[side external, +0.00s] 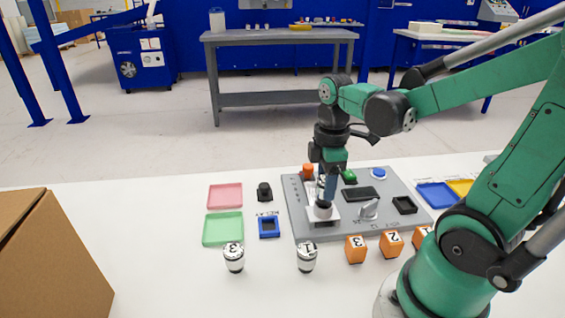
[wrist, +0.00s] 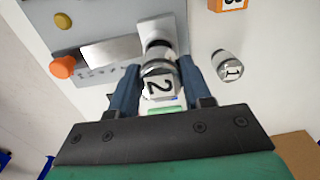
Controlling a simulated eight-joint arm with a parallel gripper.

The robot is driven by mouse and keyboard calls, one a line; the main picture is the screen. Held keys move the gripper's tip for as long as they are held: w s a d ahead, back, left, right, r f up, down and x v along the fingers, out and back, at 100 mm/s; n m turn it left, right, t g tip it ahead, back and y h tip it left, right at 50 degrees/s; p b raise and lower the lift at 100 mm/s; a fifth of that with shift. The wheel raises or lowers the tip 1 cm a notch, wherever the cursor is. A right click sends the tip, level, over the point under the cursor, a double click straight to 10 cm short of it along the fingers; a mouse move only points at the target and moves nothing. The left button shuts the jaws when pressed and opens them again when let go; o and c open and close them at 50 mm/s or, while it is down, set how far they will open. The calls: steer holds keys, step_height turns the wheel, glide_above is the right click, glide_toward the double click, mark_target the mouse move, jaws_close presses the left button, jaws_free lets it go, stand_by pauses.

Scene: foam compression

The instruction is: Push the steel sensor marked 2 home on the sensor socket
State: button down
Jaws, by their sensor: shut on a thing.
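The steel sensor marked 2 (wrist: 158,84) is upright in the wrist view, gripped between the two blue fingers of my gripper (wrist: 160,90). In the side view my gripper (side external: 325,188) points down over the panel, and its fingers mostly hide the sensor. The sensor socket (side external: 322,217) is a pale block with a dark round part at the front left of the grey panel; it also shows in the wrist view (wrist: 164,26). The sensor is in line with the socket's round part and close against it. I cannot tell how deep it sits.
Sensors marked 3 (side external: 233,257) and 1 (side external: 307,257) stand in front, beside orange cubes (side external: 356,249). A cardboard box (side external: 50,260) is at left.

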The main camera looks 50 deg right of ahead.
steer(key=shift+f, duration=1.05)
steer(key=shift+c, duration=1.5)
jaws_free()
steer(key=shift+r, duration=0.1)
steer(key=shift+r, duration=2.6)
steer(key=shift+w+a+r+m, duration=0.1)
steer(key=shift+a+m, duration=0.2)
steer(key=w+a+r+m+t, duration=0.1)
steer(key=w+a+m+t, duration=0.2)
steer(key=a+m+t, duration=0.4)
steer(key=shift+a+m, duration=0.3)
steer(key=shift+m, duration=0.4)
